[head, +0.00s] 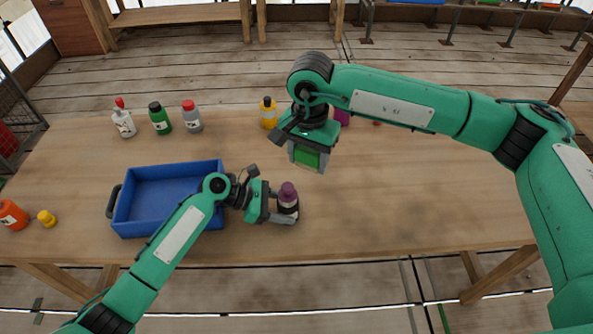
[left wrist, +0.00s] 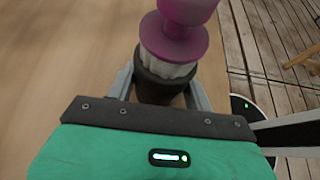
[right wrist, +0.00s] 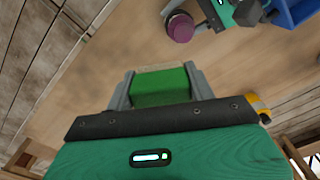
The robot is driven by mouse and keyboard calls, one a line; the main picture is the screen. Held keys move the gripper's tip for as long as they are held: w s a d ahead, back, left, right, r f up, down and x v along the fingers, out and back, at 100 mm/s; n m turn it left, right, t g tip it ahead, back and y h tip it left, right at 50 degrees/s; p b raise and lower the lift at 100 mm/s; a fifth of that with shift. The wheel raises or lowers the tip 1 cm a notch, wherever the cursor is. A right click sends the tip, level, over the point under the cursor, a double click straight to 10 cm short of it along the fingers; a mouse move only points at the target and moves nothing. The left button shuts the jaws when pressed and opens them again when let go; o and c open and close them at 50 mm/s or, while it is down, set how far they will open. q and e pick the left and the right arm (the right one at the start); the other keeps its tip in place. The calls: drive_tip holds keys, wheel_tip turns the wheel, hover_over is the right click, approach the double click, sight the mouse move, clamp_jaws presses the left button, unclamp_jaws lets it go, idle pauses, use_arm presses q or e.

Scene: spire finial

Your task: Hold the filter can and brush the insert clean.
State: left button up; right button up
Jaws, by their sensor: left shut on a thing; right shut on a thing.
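The filter can (head: 288,207) is dark, with a purple knob (head: 288,190) on top, and stands near the table's front edge. In the left wrist view a pale ribbed insert (left wrist: 168,62) shows between the purple cap and the black can (left wrist: 160,88). My left gripper (head: 284,212) is shut around the can. My right gripper (head: 309,155) is shut on a green brush (right wrist: 160,86) with a pale bristle edge. It holds the brush above the table, behind and right of the can and apart from it.
A blue tray (head: 122,222) stands left of the can. White, green and grey bottles (head: 161,118) stand at the back left, a yellow bottle (head: 268,113) at the back middle. An orange bottle (head: 12,215) and yellow piece (head: 46,218) are far left. The table's right side is clear.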

hover_over(285, 187)
wheel_tip(285, 187, down, 2)
drive_tip(key=shift+s+f, duration=0.1)
drive_tip(key=shift+f, duration=1.85)
drive_tip(key=shift+f, duration=0.55)
